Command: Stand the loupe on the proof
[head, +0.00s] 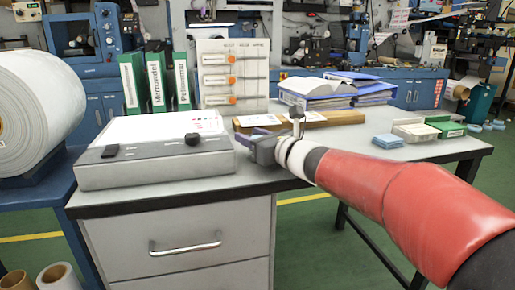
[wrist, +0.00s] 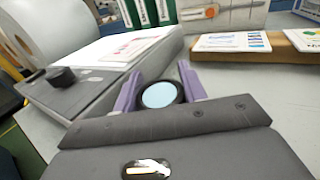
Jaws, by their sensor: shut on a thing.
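The loupe (wrist: 160,94), a dark round ring with a pale blue lens, sits between the purple fingers of my gripper (wrist: 157,92). The fingers are shut on it. In the head view my gripper (head: 246,140) is just right of the light box, over the desk, and I cannot make out the loupe there. The proof (head: 207,122), a white sheet with coloured print, lies on top of the white-and-grey light box (head: 160,165). In the wrist view the proof (wrist: 132,47) is ahead and left of the loupe, apart from it.
A black knob (head: 192,139) sticks up from the light box's front strip. Behind stand green binders (head: 156,80) and a white board (head: 232,85). A cardboard-coloured slab with printed sheets (head: 330,119) lies behind my gripper. Blue pads (head: 388,141) and small trays are right.

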